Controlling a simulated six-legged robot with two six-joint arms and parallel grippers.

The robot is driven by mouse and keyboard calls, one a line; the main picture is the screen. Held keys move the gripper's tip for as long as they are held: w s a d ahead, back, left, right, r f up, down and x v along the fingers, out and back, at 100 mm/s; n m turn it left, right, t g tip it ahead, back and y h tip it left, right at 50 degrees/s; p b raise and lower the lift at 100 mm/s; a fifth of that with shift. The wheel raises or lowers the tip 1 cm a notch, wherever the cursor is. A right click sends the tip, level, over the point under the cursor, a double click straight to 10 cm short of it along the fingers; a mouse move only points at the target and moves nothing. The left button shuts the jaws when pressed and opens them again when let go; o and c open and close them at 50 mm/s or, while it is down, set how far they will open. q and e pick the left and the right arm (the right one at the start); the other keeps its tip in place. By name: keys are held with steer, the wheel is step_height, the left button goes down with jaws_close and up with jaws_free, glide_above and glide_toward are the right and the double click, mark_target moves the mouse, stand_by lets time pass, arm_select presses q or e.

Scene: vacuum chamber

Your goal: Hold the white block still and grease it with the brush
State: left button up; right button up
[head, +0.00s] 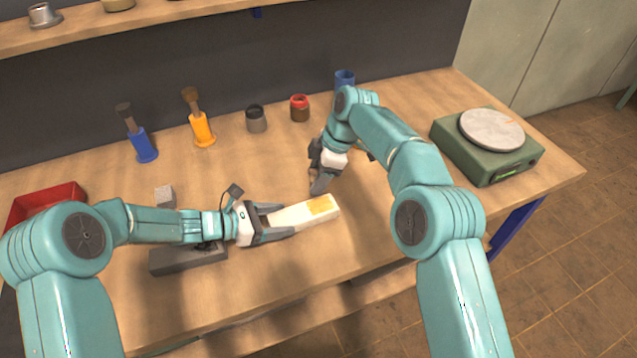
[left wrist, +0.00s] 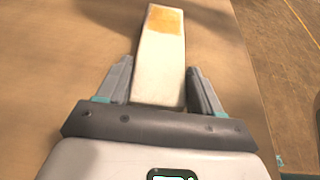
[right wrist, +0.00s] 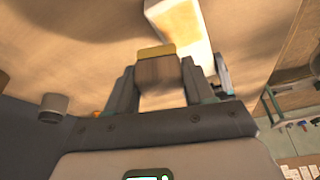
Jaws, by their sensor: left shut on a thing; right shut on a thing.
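The white block (head: 290,217) lies level near the table's front edge, with a yellow-orange grease patch on its right end. My left gripper (head: 278,222) is shut on its left end; the left wrist view shows the block (left wrist: 160,70) between the fingers. My right gripper (head: 320,184) points down just beyond the block's greased end. In the right wrist view it is shut on a brush (right wrist: 158,72) with brown bristles and a yellow tip. The block (right wrist: 190,45) is close to that tip; contact cannot be told. The brush is mostly hidden in the head view.
Blue-handled (head: 144,148) and orange-handled (head: 201,128) brushes stand at the back left. A grey jar (head: 256,120), a red-topped jar (head: 299,108) and a blue cup (head: 345,78) stand behind. A red tray (head: 40,200) is left; a green scale (head: 485,150) is right.

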steer(key=shift+r, duration=2.4)
arm_select(q)
steer(key=o, duration=1.4)
